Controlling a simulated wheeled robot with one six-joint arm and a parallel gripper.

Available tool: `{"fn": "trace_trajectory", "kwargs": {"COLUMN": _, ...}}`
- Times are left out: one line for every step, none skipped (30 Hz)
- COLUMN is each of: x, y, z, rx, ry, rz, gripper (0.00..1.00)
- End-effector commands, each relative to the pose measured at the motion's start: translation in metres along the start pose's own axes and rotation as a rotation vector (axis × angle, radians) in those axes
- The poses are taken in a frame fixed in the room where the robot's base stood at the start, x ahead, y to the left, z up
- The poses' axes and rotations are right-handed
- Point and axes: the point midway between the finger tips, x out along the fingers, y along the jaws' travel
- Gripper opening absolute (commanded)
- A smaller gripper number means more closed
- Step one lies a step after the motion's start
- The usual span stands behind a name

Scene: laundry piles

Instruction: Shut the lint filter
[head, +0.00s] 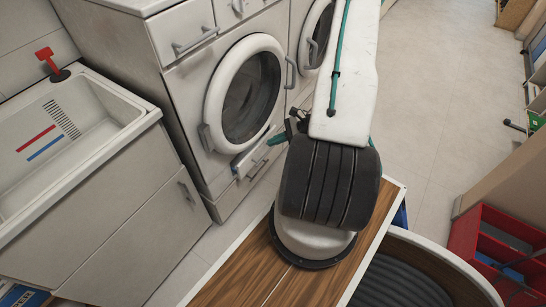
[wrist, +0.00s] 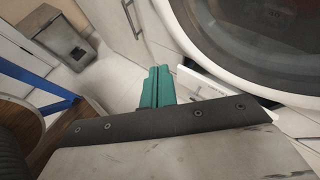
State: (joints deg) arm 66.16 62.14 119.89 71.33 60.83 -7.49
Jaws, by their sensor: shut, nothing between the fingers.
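The lint filter (head: 250,158) is a pale, narrow piece low on the front of the near washing machine (head: 176,92), just under its round door. It sticks out from the machine's front. In the wrist view the lint filter (wrist: 205,86) is a white slab with a slot, slanting beside the door rim. My gripper (head: 277,139) has green fingers and is at the lint filter's right end in the head view. In the wrist view my gripper (wrist: 157,82) has its fingers together and empty, just left of the slab. I cannot tell whether they touch it.
The round door (head: 245,90) is closed above the filter. A second machine (head: 314,38) stands to the right. A red crate (head: 470,238) stands at right. The floor (head: 425,120) behind my arm is clear.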

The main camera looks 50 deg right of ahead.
Motion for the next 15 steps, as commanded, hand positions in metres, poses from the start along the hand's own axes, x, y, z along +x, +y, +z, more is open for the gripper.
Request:
{"fn": "trace_trajectory", "kwargs": {"x": 0.005, "y": 0.004, "z": -0.032, "rx": 0.081, "ry": 0.004, "rz": -0.068, "gripper": 0.0}}
{"fn": "trace_trajectory", "kwargs": {"x": 0.007, "y": 0.004, "z": -0.049, "rx": 0.126, "ry": 0.01, "rz": -0.111, "gripper": 0.0}}
{"fn": "trace_trajectory", "kwargs": {"x": 0.01, "y": 0.004, "z": -0.071, "rx": 0.182, "ry": 0.022, "rz": -0.167, "gripper": 0.0}}
{"fn": "trace_trajectory", "kwargs": {"x": 0.012, "y": 0.005, "z": -0.088, "rx": 0.223, "ry": 0.032, "rz": -0.209, "gripper": 0.0}}
{"fn": "trace_trajectory", "kwargs": {"x": 0.014, "y": 0.005, "z": -0.104, "rx": 0.261, "ry": 0.043, "rz": -0.249, "gripper": 0.0}}
{"fn": "trace_trajectory", "kwargs": {"x": 0.017, "y": 0.006, "z": -0.125, "rx": 0.312, "ry": 0.06, "rz": -0.302, "gripper": 0.0}}
{"fn": "trace_trajectory", "kwargs": {"x": 0.018, "y": 0.006, "z": -0.14, "rx": 0.346, "ry": 0.076, "rz": -0.34, "gripper": 0.0}}
{"fn": "trace_trajectory", "kwargs": {"x": 0.018, "y": 0.005, "z": -0.154, "rx": 0.379, "ry": 0.094, "rz": -0.379, "gripper": 0.0}}
{"fn": "trace_trajectory", "kwargs": {"x": 0.017, "y": 0.002, "z": -0.171, "rx": 0.414, "ry": 0.117, "rz": -0.428, "gripper": 0.0}}
{"fn": "trace_trajectory", "kwargs": {"x": 0.016, "y": 0.0, "z": -0.18, "rx": 0.433, "ry": 0.134, "rz": -0.458, "gripper": 0.0}}
{"fn": "trace_trajectory", "kwargs": {"x": 0.015, "y": -0.003, "z": -0.188, "rx": 0.447, "ry": 0.15, "rz": -0.483, "gripper": 0.0}}
{"fn": "trace_trajectory", "kwargs": {"x": 0.012, "y": -0.007, "z": -0.196, "rx": 0.46, "ry": 0.168, "rz": -0.511, "gripper": 0.0}}
{"fn": "trace_trajectory", "kwargs": {"x": 0.01, "y": -0.01, "z": -0.2, "rx": 0.466, "ry": 0.178, "rz": -0.527, "gripper": 0.0}}
{"fn": "trace_trajectory", "kwargs": {"x": 0.009, "y": -0.013, "z": -0.203, "rx": 0.471, "ry": 0.187, "rz": -0.54, "gripper": 0.0}}
{"fn": "trace_trajectory", "kwargs": {"x": 0.007, "y": -0.015, "z": -0.205, "rx": 0.475, "ry": 0.197, "rz": -0.552, "gripper": 0.0}}
